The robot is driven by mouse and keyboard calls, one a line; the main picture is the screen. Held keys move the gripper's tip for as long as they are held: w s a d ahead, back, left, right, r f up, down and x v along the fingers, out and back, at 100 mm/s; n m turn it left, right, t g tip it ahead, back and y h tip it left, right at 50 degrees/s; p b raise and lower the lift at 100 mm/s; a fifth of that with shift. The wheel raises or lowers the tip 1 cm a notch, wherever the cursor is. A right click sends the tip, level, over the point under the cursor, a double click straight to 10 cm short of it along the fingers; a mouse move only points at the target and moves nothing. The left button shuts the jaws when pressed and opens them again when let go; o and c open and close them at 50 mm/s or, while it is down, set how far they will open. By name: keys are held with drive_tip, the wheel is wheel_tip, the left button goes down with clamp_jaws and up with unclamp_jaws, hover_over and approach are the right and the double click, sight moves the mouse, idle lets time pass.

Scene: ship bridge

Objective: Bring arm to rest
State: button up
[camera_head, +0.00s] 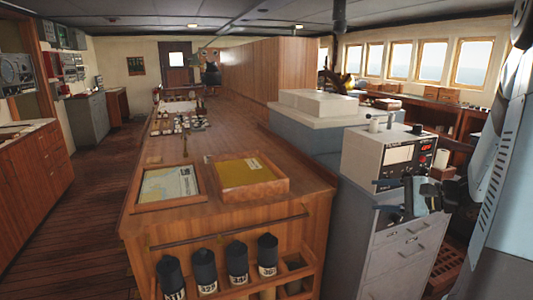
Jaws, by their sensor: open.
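My arm (502,185) stands at the right edge of the head view, large and pale blue-grey. My gripper (388,198) shows to the left of it, with its dark fingers pointing left. It is open, and I see nothing between its fingers. It appears in front of the grey drawer cabinet (400,262), below the instrument box on top. I cannot tell how far it is from the cabinet.
A long wooden chart table (225,150) holds a framed chart (168,186) and a wooden tray (284,186). Several dark-capped tubes sit in its front rack. An instrument box (383,153) stands on the cabinet. The plank floor (75,225) on the left is clear.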

drive_tip(key=s+a+r+n+g+h, duration=0.35)
drive_tip(key=s+a+n+g, duration=0.35)
drive_tip(key=s+a, duration=0.35)
drive_tip(key=s+d+r+n+t+h, duration=0.3)
drive_tip(key=s+r+n+h, duration=0.2)
drive_tip(key=s+h, duration=0.3)
drive_tip(key=shift+r+t, duration=0.2)
drive_tip(key=shift+t, duration=0.1)
